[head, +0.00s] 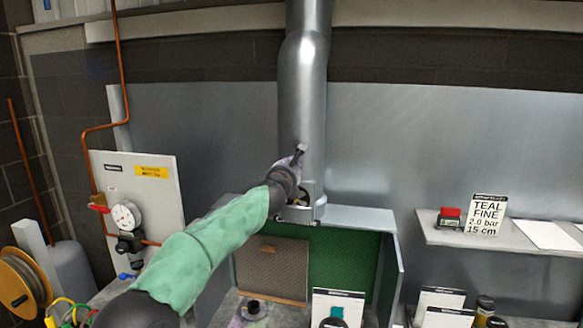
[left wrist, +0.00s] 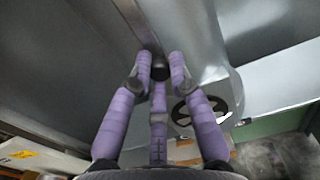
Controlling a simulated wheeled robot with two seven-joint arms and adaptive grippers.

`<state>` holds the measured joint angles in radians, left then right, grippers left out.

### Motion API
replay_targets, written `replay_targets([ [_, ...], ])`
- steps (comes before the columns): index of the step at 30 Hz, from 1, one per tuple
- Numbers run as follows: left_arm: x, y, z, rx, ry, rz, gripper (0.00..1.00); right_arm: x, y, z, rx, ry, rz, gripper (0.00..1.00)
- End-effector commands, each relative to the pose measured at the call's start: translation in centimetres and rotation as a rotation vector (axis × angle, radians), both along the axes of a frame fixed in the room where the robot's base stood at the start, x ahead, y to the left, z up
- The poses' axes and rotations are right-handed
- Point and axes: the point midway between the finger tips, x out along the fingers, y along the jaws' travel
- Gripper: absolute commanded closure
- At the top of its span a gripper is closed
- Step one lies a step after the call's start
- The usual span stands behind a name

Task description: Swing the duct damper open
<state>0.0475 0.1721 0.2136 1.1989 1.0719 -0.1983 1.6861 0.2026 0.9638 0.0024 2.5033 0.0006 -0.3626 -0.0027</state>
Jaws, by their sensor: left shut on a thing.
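The silver duct (head: 303,95) runs down the back wall into the booth; it also shows in the wrist view (left wrist: 195,35). My left gripper (head: 298,162) is at the front of the duct's lower part. In the wrist view its purple-wrapped fingers (left wrist: 160,75) are closed around a black ball knob (left wrist: 160,68), which I take to be the end of the damper lever. The gripper and wrist hide much of the damper in the head view. My right gripper is not in view.
The booth (head: 362,216) with green inner walls stands below the duct. A panel with a gauge (head: 126,215) and copper pipe is at left. A shelf (head: 470,240) with a red-topped item (head: 450,213) and a sign (head: 486,214) is at right. The wall beside the duct is clear.

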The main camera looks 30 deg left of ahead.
Motion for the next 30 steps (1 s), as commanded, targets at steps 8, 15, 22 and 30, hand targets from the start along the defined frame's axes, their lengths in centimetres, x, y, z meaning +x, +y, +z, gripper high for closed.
replay_targets([
  [8, 0.1, -0.1, -0.2, -0.003, 0.002, -0.001, 1.0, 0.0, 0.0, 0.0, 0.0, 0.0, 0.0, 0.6],
  [15, 0.1, 0.0, -0.2, -0.002, 0.002, -0.001, 0.55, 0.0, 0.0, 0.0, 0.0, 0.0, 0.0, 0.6],
  [22, 0.0, 0.0, -0.1, -0.002, 0.001, 0.0, 0.55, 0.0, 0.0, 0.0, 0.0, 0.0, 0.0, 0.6],
  [30, -1.2, -0.3, 0.0, -0.002, 0.001, -0.001, 0.55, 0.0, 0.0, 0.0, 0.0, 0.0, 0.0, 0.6],
])
